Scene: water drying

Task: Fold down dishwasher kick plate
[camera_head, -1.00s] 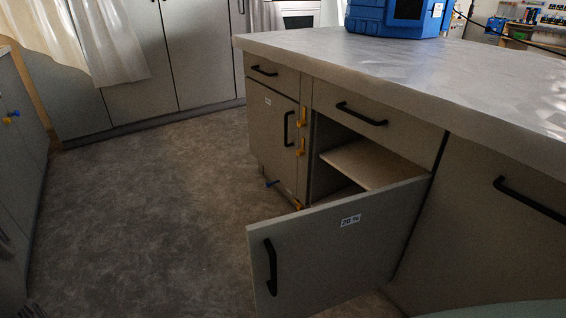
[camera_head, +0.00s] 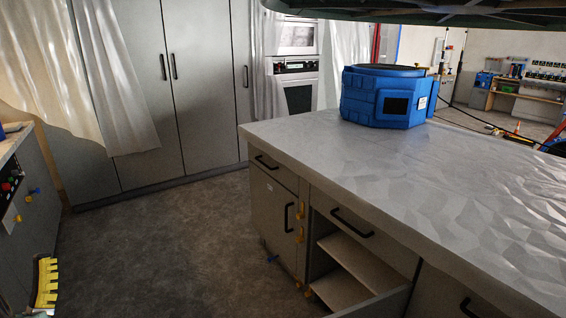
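No dishwasher kick plate can be made out for certain. At the left edge stands a grey front with a dark control panel (camera_head: 12,183), which has a red button; blue and yellow knobs stick out beside it. I cannot tell whether this is the dishwasher; its foot is not clearly seen. My gripper is not in view.
An island counter (camera_head: 330,150) fills the right, with a blue box (camera_head: 388,95) on top. Its open cabinet door (camera_head: 375,305) juts out at the bottom. Tall cabinets (camera_head: 205,90) and an oven (camera_head: 297,95) stand behind. The floor (camera_head: 160,245) between is clear.

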